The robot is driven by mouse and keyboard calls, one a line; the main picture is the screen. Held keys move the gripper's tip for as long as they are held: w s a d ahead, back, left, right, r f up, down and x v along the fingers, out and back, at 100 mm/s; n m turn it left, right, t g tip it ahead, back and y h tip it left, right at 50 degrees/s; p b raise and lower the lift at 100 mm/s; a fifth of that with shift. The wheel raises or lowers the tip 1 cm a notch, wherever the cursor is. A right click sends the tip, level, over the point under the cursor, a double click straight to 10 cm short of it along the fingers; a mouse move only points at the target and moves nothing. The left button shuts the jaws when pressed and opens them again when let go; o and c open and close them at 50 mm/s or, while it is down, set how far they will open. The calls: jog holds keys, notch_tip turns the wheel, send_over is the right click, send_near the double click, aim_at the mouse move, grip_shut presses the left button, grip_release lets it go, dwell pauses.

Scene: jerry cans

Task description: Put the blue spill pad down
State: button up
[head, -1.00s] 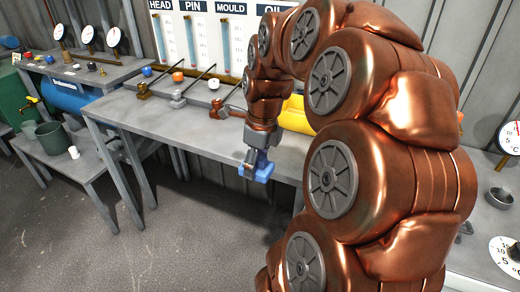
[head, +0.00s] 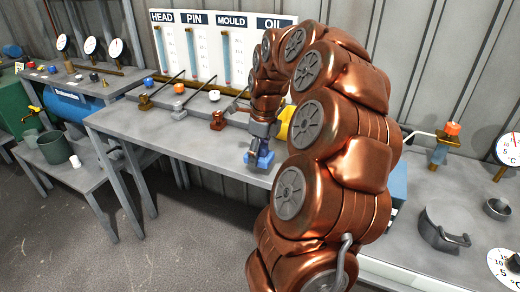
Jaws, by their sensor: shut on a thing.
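The blue spill pad (head: 265,161) is a small blue block at the end of my arm. My gripper (head: 258,156) is shut on it and points downward. In the picture the pad overlaps the front edge of the grey bench (head: 185,150). I cannot tell whether it hangs over the bench top or just in front of it, or whether it touches anything. My arm hides part of the bench's right side.
A yellow object (head: 283,125) is partly hidden behind my arm. A grey pot (head: 443,228) stands on the right bench. The middle bench's front left is clear.

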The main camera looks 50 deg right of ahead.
aim_at(260, 152)
jog(key=shift+w+d+f+p, duration=0.15)
jog(key=shift+w+d+p, duration=0.1)
jog(key=shift+w+d, duration=0.6)
jog(key=shift+w+d+f+p, duration=0.2)
jog(key=shift+w+d, duration=0.45)
jog(key=shift+d, duration=0.4)
jog(key=shift+f, duration=1.45)
jog(key=shift+f, duration=0.15)
jog(key=o, duration=1.3)
jog(key=shift+p, duration=0.5)
